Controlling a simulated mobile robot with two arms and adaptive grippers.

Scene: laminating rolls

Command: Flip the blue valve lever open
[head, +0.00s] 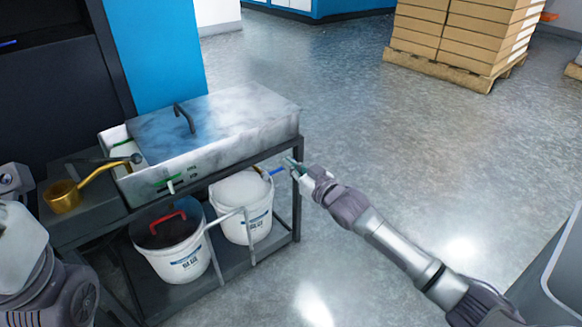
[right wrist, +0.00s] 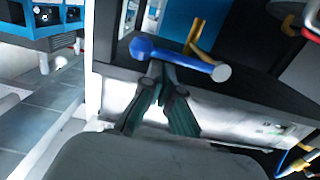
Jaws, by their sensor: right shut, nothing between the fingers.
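The blue valve lever (head: 277,171) sticks out at the right end of the metal stand, above the right bucket. In the right wrist view the blue lever (right wrist: 178,58) is a long bar with a rounded end, lying across the picture, with a brass valve part (right wrist: 200,35) behind it. My right gripper (head: 291,164) is at the lever's outer end. In the right wrist view its fingertips (right wrist: 165,78) meet just at the lever's near side, shut and empty. I cannot tell whether they touch the lever. My left arm shows at the lower left; its gripper is out of view.
A white bucket (head: 242,212) stands below the lever, and another bucket (head: 172,262) with a red handle (head: 166,222) stands to its left. A grey lidded tank (head: 240,120) tops the stand. A brass ladle (head: 62,197) lies left.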

